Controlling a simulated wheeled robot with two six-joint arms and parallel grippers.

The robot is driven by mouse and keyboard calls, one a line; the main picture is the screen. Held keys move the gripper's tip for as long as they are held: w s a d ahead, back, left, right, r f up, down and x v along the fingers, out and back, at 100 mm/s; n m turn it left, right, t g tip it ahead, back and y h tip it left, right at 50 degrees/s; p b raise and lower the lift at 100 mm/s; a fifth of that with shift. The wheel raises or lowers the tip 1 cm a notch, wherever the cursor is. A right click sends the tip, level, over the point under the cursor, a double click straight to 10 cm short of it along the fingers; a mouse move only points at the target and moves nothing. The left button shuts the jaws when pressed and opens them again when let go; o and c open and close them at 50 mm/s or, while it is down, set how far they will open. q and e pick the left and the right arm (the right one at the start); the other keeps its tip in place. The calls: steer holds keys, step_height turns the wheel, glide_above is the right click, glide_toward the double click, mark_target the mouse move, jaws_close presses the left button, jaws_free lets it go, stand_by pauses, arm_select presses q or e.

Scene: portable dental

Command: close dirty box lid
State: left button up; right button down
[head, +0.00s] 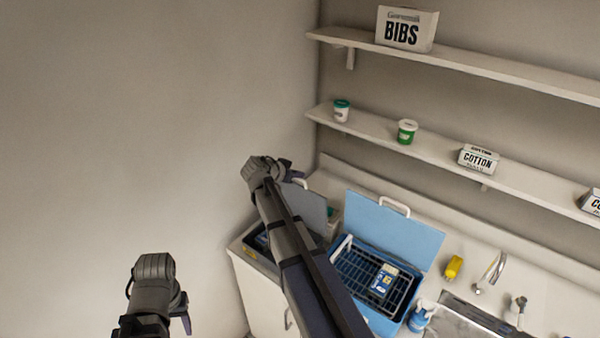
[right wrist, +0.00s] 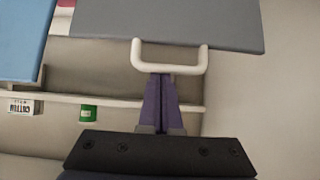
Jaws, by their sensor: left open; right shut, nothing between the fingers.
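The dirty box, which I take to be the dark grey box (head: 259,242), stands at the counter's left end, partly hidden behind my right arm. Its grey lid (head: 308,207) stands raised, with a pale handle (head: 300,183) on its edge. In the right wrist view the grey lid (right wrist: 165,20) and handle (right wrist: 170,68) are close in front. My right gripper (right wrist: 161,78) is shut and empty, its purple fingertips at the handle's bar; I cannot tell whether they touch it. In the head view it is at the lid's upper left (head: 285,163). My left gripper (head: 152,325) is open and empty, low at the left.
A blue box (head: 345,250) with its lid (head: 393,228) open stands right of the grey one, holding a rack and a blue-white pack (head: 384,280). A yellow object (head: 454,267), a spray bottle (head: 421,316) and a sink (head: 460,318) are further right. Shelves (head: 450,162) hang above.

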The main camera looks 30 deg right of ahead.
steer(key=shift+d, duration=0.1)
steer(key=s+a+f+t+h+b, duration=0.2)
steer(key=s+a+f+h+b, duration=0.15)
steer(key=a+b, duration=0.6)
steer(key=s+a+f+t+h+b, duration=0.1)
steer(key=s+a+f+h+b, duration=0.3)
steer(key=b, duration=1)
steer(key=a+f+h+b, duration=0.1)
steer(key=a+f+b, duration=0.1)
steer(key=f+b, duration=0.4)
steer(key=s+a+f+t+h+b, duration=0.1)
steer(key=f+b, duration=0.5)
steer(key=b, duration=0.6)
steer(key=a+f+t+h+b, duration=0.1)
steer(key=a+f+h+b, duration=0.2)
steer(key=b, duration=0.6)
steer(key=shift+s+a+f+h+b, duration=0.15)
steer(key=shift+a+f, duration=0.2)
steer(key=shift+f, duration=0.2)
steer(key=shift+a+f+b, duration=0.1)
steer(key=shift+a+f, duration=0.3)
steer(key=shift+f, duration=0.2)
steer(key=shift+s+a+f+h+b, duration=0.15)
steer(key=shift+a+f, duration=0.2)
steer(key=shift+f, duration=0.2)
steer(key=shift+r, duration=0.1)
